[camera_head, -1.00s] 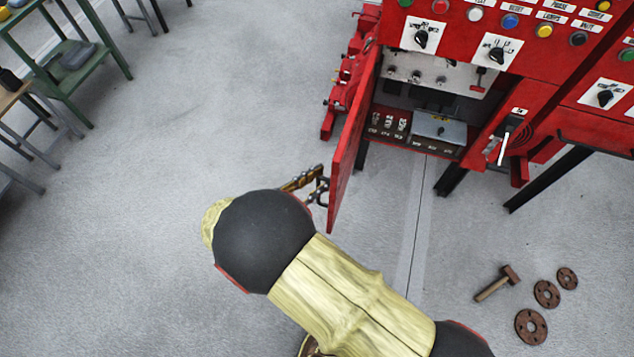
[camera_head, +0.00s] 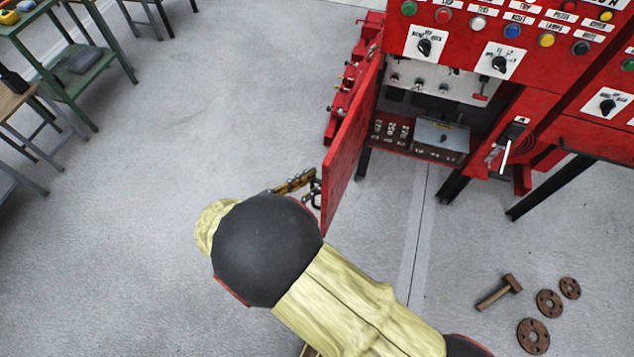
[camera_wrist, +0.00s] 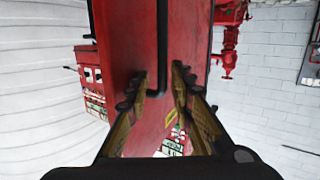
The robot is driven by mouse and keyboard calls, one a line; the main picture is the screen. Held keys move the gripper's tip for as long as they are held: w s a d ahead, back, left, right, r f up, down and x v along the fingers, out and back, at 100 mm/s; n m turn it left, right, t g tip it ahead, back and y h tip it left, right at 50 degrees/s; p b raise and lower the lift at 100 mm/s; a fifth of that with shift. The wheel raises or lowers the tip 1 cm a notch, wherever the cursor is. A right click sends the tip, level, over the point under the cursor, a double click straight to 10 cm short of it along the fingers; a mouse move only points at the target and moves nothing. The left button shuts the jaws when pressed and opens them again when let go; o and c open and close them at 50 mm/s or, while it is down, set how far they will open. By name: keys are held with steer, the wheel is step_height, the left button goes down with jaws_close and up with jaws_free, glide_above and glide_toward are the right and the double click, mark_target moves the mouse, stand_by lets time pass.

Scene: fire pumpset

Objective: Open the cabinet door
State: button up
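The red cabinet door (camera_head: 350,150) stands swung out from the left side of the cabinet opening, its inner face showing in the head view. My gripper (camera_head: 300,187) is at the door's outer side near its free edge, partly hidden by my arm and the door. In the wrist view, the door's red outer face (camera_wrist: 125,35) fills the middle. A black bar handle (camera_wrist: 162,45) runs down it between my gripper's fingers (camera_wrist: 160,84). The fingers are apart, one on each side of the handle's end, with a visible gap. Whether either finger touches the handle is unclear.
The red cabinet (camera_head: 545,90) carries buttons and knobs. Its open compartment holds a grey box (camera_head: 440,138). A hammer (camera_head: 499,291) and rusty flanges (camera_head: 533,336) lie on the floor at right. A green shelf (camera_head: 75,85) stands far left. Floor left of the door is clear.

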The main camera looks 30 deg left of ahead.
steer(key=s+a, duration=0.2)
steer(key=a, duration=0.5)
steer(key=shift+s+r, duration=0.3)
steer(key=shift+s, duration=0.05)
steer(key=shift+d+p, duration=0.1)
steer(key=shift+p, duration=0.2)
stand_by(0.3)
steer(key=shift+f, duration=0.1)
